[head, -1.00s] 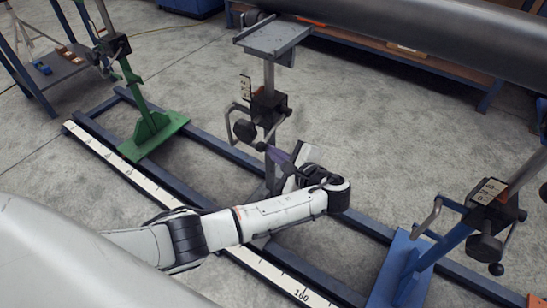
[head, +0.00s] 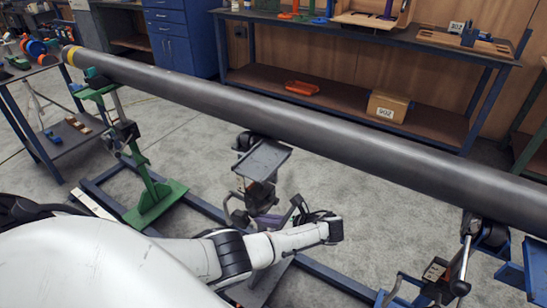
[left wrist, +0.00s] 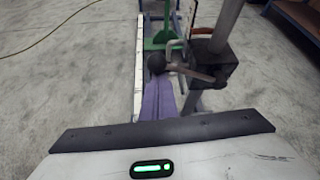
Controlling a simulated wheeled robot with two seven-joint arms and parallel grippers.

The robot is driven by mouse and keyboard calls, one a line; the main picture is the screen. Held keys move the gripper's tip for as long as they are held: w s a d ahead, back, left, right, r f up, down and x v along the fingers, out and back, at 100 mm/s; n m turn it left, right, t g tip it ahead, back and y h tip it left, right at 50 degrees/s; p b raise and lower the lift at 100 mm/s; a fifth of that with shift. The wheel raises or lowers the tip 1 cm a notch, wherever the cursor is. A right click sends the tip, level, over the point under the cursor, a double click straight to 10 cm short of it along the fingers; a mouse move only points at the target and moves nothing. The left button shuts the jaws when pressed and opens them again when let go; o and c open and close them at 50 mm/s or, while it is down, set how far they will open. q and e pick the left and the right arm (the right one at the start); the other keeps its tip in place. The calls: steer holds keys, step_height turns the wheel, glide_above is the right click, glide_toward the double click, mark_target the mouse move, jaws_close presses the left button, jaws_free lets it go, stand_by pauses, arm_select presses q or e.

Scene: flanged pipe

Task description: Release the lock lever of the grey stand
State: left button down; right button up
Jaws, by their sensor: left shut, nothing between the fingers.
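The grey stand (head: 262,160) stands mid-frame in the head view, its flat top plate beside the long dark pipe. In the left wrist view its dark clamp block (left wrist: 213,66) sits on a grey post. A lock lever with a black ball knob (left wrist: 157,62) reaches left from the block. My left gripper (head: 268,219) is beside the stand's clamp. Its purple fingers (left wrist: 160,100) are shut and empty, tips just below the knob in the picture. I cannot tell whether they touch it. My right gripper is out of view.
The pipe (head: 300,124) spans the scene. A green stand (head: 155,198) is to the left and a blue stand (head: 440,278) to the right. A workbench (head: 350,100) is behind. Grey floor (head: 350,190) is clear between the stands.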

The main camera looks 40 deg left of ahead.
arm_select(q)
steer(key=shift+w+a+r, duration=0.15)
steer(key=shift+w+r, duration=0.05)
steer(key=shift+r, duration=0.4)
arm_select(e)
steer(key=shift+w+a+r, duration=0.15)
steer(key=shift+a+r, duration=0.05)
arm_select(q)
steer(key=shift+w+r, duration=0.1)
steer(key=shift+w, duration=0.05)
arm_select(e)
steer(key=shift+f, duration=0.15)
